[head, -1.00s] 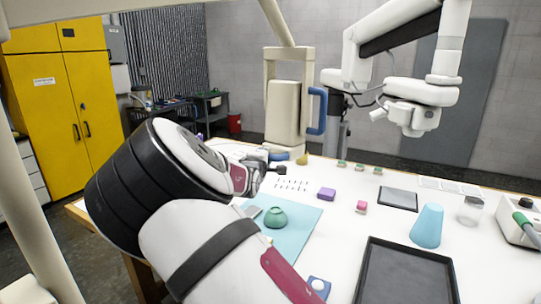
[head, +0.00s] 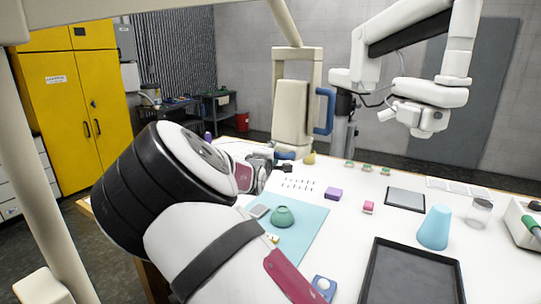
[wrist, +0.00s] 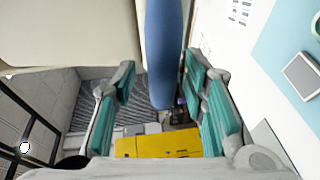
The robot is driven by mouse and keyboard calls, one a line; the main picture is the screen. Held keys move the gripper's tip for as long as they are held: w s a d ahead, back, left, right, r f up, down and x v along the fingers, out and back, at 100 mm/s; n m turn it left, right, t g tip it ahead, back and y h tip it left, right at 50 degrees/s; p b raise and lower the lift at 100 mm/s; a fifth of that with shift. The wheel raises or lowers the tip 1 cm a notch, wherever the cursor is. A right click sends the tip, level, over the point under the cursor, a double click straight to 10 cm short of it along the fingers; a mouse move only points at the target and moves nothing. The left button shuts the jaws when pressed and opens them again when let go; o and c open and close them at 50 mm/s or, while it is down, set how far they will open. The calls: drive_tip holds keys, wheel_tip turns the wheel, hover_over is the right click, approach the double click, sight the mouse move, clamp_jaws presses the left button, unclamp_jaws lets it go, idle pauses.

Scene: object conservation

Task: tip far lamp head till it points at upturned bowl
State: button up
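The likely far lamp head is a cream panel (head: 291,108) held upright in a cream frame at the back edge of the table. It has a blue handle (head: 325,110) on its right side and a blue bar (head: 284,155) low at its front. My gripper (head: 277,164) is near that lower bar. In the wrist view my gripper (wrist: 160,72) is open, and a blue bar (wrist: 163,50) runs into the space between its teal fingers. Contact cannot be told. The green upturned bowl (head: 283,217) rests on the light blue mat (head: 312,222).
A white jointed arm (head: 430,92) hangs over the back right. A purple block (head: 333,193), a pink block (head: 368,207), a blue cone (head: 434,229) and a black tray (head: 410,247) stand on the table. A yellow cabinet (head: 70,110) is behind on the left.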

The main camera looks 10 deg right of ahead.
drive_tip(key=v, duration=1.2)
drive_tip(key=s+d+f+m+g+y, duration=0.4)
drive_tip(key=s+d+f+m+g, duration=0.2)
drive_tip(key=d+f, duration=0.15)
drive_tip(key=s+d+r+m+g, duration=0.1)
drive_tip(key=s+d+r+m, duration=0.1)
drive_tip(key=s, duration=0.9)
drive_tip(key=s+d+r+m+g+y+b, duration=0.1)
drive_tip(key=s+r+m, duration=0.2)
drive_tip(key=s, duration=0.8)
drive_tip(key=s+d+r+m+g, duration=0.1)
drive_tip(key=s+r, duration=0.4)
drive_tip(key=s, duration=0.6)
drive_tip(key=shift+s+d+m+g+y, duration=0.3)
drive_tip(key=shift+d+m+g, duration=0.1)
drive_tip(key=shift+d+m, duration=0.35)
